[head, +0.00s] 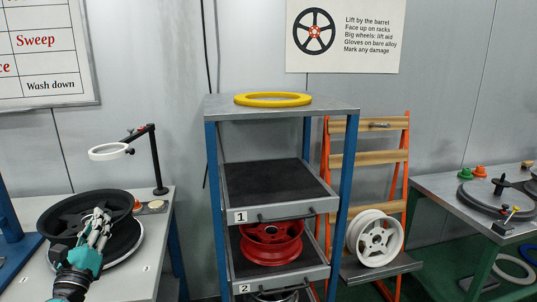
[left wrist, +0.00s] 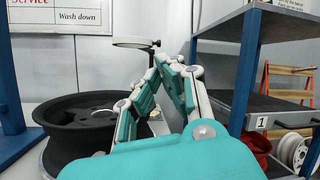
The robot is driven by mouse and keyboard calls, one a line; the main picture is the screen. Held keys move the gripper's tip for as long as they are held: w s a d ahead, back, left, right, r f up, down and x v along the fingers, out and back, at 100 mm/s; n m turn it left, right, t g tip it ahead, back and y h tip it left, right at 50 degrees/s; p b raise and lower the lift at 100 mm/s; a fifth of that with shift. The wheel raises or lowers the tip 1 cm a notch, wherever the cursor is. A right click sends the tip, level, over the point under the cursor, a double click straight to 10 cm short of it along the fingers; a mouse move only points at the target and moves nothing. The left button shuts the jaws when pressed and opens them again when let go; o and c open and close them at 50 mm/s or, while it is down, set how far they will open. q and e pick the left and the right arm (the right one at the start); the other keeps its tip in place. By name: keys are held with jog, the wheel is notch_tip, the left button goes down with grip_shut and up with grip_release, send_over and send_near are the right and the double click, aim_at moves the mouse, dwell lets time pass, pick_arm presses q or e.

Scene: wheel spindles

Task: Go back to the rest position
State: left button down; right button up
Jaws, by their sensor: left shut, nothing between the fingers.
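My left gripper (head: 101,214) is at the lower left of the head view, in front of a black wheel (head: 62,212) on the left bench. In the left wrist view its fingers (left wrist: 163,66) meet at their tips, shut and empty. The black wheel (left wrist: 75,122) is to their left there. The gripper hides part of the wheel in the head view. I cannot tell whether it touches the wheel. My right gripper is in neither view.
A blue-legged rack (head: 281,110) bears a yellow ring (head: 273,99) and a red wheel (head: 271,243). A white wheel (head: 376,238) leans on an orange stand (head: 408,150). A ring lamp (head: 109,151) stands on the left bench (head: 152,230). A right bench (head: 460,210) holds a dark disc.

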pick_arm(q)
jog(key=s+d+f+n+g+y, duration=0.2)
jog(key=s+f+n+g, duration=0.4)
jog(key=f+n, duration=0.4)
jog(key=s+d+f+n+g+y, duration=0.25)
jog(key=s+f+n, duration=0.45)
jog(key=f+n, duration=0.35)
jog(key=s+d+f+n+g+h, duration=0.25)
jog(key=s+d+f, duration=0.2)
jog(key=s, duration=0.25)
jog(key=s+d+f+n+g+h, duration=0.25)
jog(key=s+d+g, duration=0.2)
jog(key=s, duration=0.35)
jog(key=s+d+f+n+g+h, duration=0.25)
jog(key=s+d+f+n, duration=0.2)
jog(key=s, duration=0.25)
notch_tip(320, 180, down, 25)
jog(key=s+m+g, duration=0.1)
jog(key=g, duration=0.1)
jog(key=s+a+f+g, duration=0.1)
jog(key=s+a+f, duration=0.1)
jog(key=s+f, duration=1.4)
jog(key=shift+s+f+y, duration=0.3)
jog(key=shift+s+f, duration=0.1)
jog(key=shift+s, duration=0.3)
